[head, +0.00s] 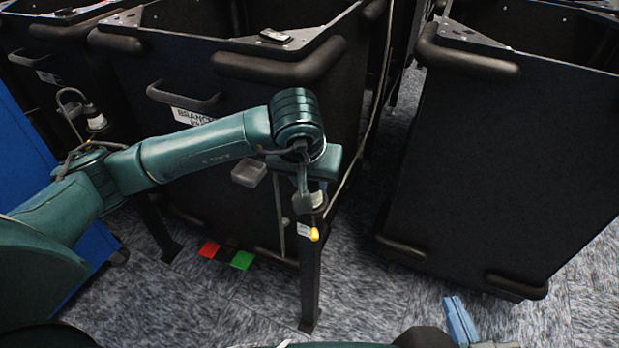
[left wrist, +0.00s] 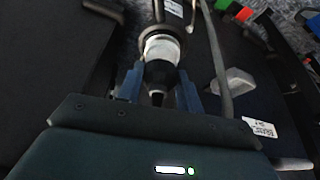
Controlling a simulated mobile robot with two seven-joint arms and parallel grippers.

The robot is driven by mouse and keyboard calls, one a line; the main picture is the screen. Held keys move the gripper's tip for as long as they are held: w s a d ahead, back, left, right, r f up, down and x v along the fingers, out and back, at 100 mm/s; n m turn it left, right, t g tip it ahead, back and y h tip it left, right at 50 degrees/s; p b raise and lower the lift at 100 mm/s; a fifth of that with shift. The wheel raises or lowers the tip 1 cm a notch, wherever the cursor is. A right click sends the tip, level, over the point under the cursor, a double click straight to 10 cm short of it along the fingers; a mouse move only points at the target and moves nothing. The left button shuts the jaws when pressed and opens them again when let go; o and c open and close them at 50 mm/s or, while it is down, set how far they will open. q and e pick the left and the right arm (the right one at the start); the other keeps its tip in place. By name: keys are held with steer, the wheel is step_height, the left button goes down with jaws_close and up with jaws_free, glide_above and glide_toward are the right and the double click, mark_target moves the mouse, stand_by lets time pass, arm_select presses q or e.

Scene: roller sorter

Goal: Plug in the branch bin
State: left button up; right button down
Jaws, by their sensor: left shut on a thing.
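The branch bin (head: 225,75) is a large black bin with a white label, partly legible as "BRANCH" (head: 192,117). My left gripper (head: 310,195) is low in front of the bin's right side, its fingers mostly hidden by my wrist in the head view. In the left wrist view, its blue fingers (left wrist: 160,85) are shut on a black plug-like connector (left wrist: 157,76) with a white ring (left wrist: 161,48). A black post (head: 310,275) stands below the gripper. Whether the connector touches the post is unclear. My right gripper (head: 462,322) is at the bottom edge, partly cut off.
Another black bin (head: 500,150) stands at the right, with a gap between the bins. A thin cable (head: 375,110) hangs beside the branch bin. A red card (head: 209,249) and a green card (head: 242,260) are near the floor. A blue panel (head: 25,155) is at left.

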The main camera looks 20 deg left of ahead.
stand_by(1.2)
arm_select(q)
steer(key=shift+f+b, duration=0.4)
steer(key=shift+b, duration=0.3)
steer(key=o, duration=1.1)
steer(key=shift+o, duration=0.2)
